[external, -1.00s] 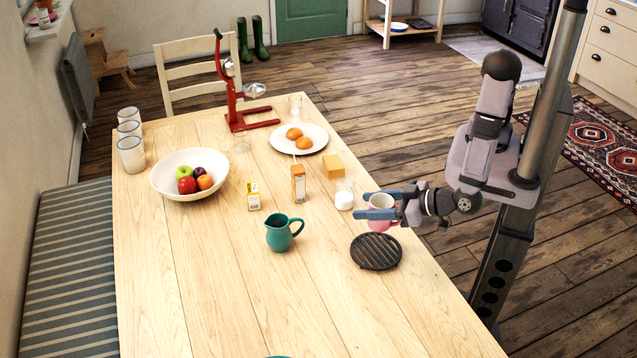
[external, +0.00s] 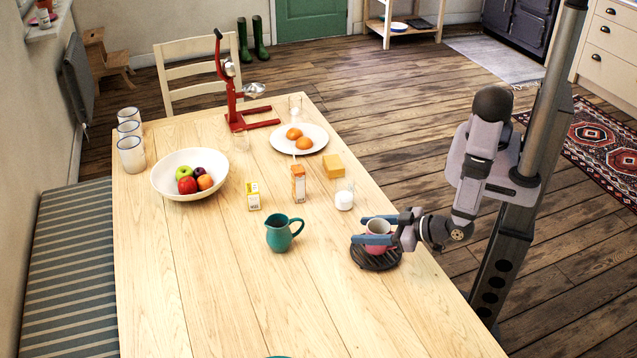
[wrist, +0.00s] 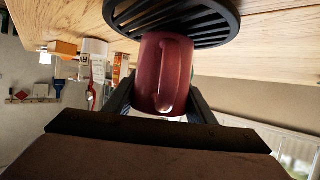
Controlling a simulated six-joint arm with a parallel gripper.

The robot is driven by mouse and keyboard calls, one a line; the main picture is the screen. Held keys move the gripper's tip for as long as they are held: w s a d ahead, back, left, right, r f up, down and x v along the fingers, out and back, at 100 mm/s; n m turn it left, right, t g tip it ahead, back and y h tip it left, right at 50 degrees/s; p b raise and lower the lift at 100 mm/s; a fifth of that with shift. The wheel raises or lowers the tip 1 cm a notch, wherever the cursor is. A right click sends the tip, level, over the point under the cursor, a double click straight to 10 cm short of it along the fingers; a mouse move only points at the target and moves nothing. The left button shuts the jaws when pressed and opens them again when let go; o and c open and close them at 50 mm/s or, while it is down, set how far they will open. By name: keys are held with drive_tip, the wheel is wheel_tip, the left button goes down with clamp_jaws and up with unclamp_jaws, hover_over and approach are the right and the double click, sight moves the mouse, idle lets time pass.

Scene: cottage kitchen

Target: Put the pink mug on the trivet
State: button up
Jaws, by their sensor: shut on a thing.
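The pink mug (external: 377,244) is upright between the fingers of my gripper (external: 372,239), which is shut on it. The dark round slatted trivet (external: 364,260) lies on the table near its right edge. The mug is over the trivet in the external view and hides part of it. In the wrist view the mug (wrist: 165,70) sits between the fingers (wrist: 160,98), with its base close to the trivet (wrist: 215,22). I cannot tell whether the base touches the slats.
A teal jug (external: 280,233) stands left of the trivet. A glass of white contents (external: 344,196), an orange carton (external: 298,184) and a yellow block (external: 333,167) stand behind. A fruit bowl (external: 165,185) is farther left. The front of the table (external: 270,310) is mostly clear.

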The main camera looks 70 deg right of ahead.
drive_tip(key=shift+f, duration=0.2)
drive_tip(key=o, duration=1.2)
drive_tip(key=shift+f, duration=0.15)
drive_tip(key=shift+s+r, duration=0.1)
drive_tip(key=shift+r, duration=0.1)
drive_tip(key=b+v, duration=0.2)
drive_tip(key=v, duration=0.9)
drive_tip(key=shift+s+r, duration=0.2)
drive_tip(key=shift+s, duration=0.15)
drive_tip(key=shift+b, duration=0.3)
